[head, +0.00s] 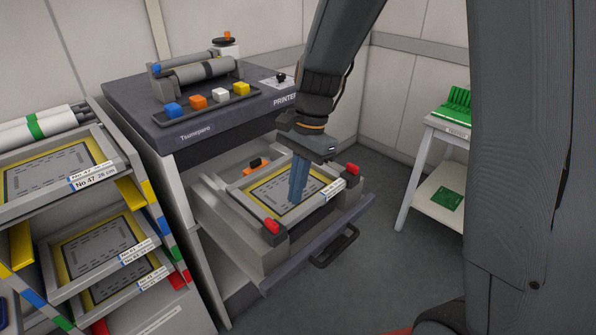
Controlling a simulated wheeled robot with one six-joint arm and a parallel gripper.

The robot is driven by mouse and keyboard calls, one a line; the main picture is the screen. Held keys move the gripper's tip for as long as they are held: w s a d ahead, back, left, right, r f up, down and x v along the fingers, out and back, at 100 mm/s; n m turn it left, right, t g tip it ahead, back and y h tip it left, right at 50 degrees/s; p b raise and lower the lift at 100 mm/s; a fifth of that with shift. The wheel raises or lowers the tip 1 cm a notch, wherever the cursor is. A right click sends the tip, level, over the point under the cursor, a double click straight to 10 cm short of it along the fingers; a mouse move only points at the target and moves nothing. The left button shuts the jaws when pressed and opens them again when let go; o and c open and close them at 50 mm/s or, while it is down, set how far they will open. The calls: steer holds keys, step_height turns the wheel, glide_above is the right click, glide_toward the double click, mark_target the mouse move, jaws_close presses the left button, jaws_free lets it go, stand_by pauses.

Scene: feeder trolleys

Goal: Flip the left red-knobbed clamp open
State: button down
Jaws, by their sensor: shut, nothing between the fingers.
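The left red-knobbed clamp (272,232) is a dark block with a red knob at the front left corner of the printer's open drawer (225,225). A second red-knobbed clamp (350,174) sits at the drawer's right side. Between them lies a yellow-edged stencil frame (262,203) in the drawer. My gripper (298,198) points down over the frame, to the right of and above the left clamp. Its blue-grey fingers are together and hold nothing. They hide part of the frame. I cannot tell whether either clamp is latched.
The printer top (150,128) holds a roller and several coloured blocks. A feeder rack (115,165) with framed stencils stands at left. A white side table (425,150) with green boards stands at right. The drawer handle (335,247) juts out front over open floor.

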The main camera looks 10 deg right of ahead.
mark_target(274, 230)
steer(key=x, duration=0.2)
steer(key=shift+s+a+f, duration=0.2)
steer(key=shift+a+f, duration=0.15)
steer(key=shift+s+a+r+p, duration=0.1)
steer(key=shift+s+a+p, duration=0.65)
steer(key=shift+a, duration=0.2)
steer(key=shift+s+a, duration=0.2)
steer(key=shift+a, duration=0.25)
